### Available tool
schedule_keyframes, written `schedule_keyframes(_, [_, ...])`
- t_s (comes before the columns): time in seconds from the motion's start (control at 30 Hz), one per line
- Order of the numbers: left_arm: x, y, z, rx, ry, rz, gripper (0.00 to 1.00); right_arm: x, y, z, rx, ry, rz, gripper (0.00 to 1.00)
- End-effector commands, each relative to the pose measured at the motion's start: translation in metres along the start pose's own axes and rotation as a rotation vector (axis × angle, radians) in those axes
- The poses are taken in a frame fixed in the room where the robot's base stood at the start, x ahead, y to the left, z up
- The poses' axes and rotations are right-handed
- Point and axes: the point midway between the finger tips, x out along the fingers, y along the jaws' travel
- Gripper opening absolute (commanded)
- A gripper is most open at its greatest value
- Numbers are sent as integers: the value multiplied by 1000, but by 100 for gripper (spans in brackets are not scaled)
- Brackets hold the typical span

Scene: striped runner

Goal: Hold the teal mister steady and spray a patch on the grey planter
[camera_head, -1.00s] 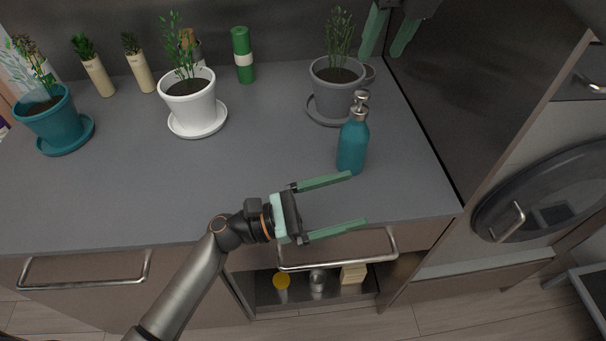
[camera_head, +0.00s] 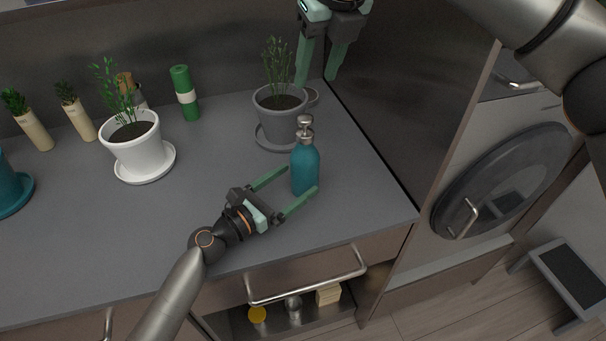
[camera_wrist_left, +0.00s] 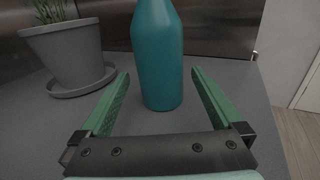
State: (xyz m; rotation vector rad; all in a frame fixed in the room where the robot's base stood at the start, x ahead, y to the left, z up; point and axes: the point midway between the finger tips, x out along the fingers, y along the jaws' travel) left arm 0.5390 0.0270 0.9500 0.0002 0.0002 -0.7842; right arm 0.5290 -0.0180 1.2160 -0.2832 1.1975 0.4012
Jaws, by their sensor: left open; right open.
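The teal mister (camera_head: 305,170) stands upright on the grey counter, its metal pump head on top. My left gripper (camera_head: 300,180) is open, its fingertips reaching either side of the mister's lower body. In the left wrist view the mister (camera_wrist_left: 157,55) stands between and just beyond the open fingers (camera_wrist_left: 158,78), with gaps on both sides. The grey planter (camera_head: 279,112), holding a green plant, stands on its saucer behind and left of the mister. My right gripper (camera_head: 318,80) is open above and right of the planter, fingers pointing down. The planter also shows in the left wrist view (camera_wrist_left: 68,55).
A white planter (camera_head: 135,150), a green bottle (camera_head: 184,95) and small potted plants stand left on the counter (camera_head: 215,170). A teal pot (camera_head: 10,188) is at the left edge. A dark tall panel (camera_head: 400,110) bounds the right. An open drawer (camera_head: 275,318) sits below the front edge.

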Motion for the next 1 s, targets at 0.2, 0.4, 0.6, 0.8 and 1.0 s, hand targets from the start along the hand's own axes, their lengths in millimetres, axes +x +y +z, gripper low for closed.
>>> schedule_keyframes(0.2, [30, 0, 0, -1, -1, 1, 100, 0, 0, 0, 0, 0, 0, 50])
schedule_keyframes(0.4, [38, -1, 0, -1, 0, -1, 100, 0, 0, 0, 0, 0, 0, 50])
schedule_keyframes(0.6, [39, -1, 0, 0, 0, -1, 100, 0, 0, 0, 0, 0, 0, 50])
schedule_keyframes(0.8, [38, 0, 0, 0, 0, -1, 82, 0, 0, 0, 0, 0, 0, 50])
schedule_keyframes(1.0, [38, 0, 0, 0, 0, -1, 60, 0, 0, 0, 0, 0, 0, 50])
